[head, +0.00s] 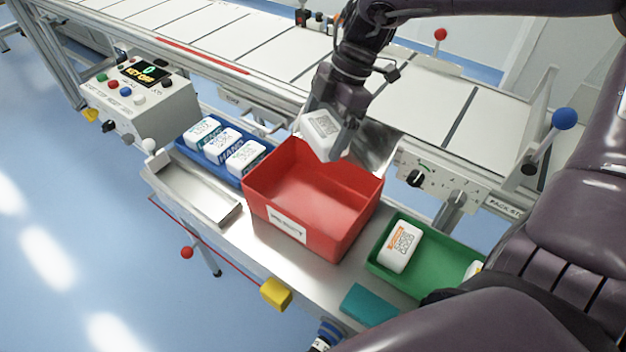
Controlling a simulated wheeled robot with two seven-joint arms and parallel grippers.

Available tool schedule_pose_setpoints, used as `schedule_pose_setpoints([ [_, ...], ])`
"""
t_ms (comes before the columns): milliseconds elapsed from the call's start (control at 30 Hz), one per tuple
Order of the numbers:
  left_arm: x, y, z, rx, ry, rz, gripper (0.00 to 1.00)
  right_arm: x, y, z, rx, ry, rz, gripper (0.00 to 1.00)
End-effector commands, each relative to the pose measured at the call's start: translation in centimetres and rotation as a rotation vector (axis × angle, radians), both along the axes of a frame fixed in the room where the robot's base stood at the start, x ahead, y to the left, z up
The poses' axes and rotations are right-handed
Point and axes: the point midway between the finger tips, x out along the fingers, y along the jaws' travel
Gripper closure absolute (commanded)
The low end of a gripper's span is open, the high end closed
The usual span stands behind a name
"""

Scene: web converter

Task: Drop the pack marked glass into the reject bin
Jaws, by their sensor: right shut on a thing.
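My right gripper (338,137) is shut on a white pack (319,131) with a grey printed label. It holds the pack tilted above the back edge of the red bin (262,215). The words on this pack are too small to read. The red bin has a white label on its front, looks like the reject bin, and shows an empty floor. My left gripper is not in view.
A blue tray (184,152) with several white packs stands left of the bin, behind an empty metal tray (190,193). A green tray (429,279) at right holds a white pack with an orange label (400,246). A conveyor (300,75) runs behind; a control box (140,100) stands at left.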

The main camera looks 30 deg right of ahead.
Motion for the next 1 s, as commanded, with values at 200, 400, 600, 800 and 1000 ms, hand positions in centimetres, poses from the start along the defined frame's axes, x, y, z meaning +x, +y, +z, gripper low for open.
schedule_pose_setpoints([
  [200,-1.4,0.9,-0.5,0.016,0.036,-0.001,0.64,0.0,0.1,-1.6,0.0,0.0,0.005,0.35],
  [400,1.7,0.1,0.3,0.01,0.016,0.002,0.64,0.0,0.1,-3.6,0.0,0.0,0.003,0.35],
  [600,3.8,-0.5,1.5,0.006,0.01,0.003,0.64,-0.1,0.1,-5.2,0.0,0.0,0.003,0.35],
  [800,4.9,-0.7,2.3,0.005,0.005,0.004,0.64,-0.1,0.1,-5.9,0.0,-0.001,0.003,0.35],
  [1000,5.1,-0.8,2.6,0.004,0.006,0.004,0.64,-0.1,0.1,-5.9,0.0,-0.001,0.003,0.35],
])
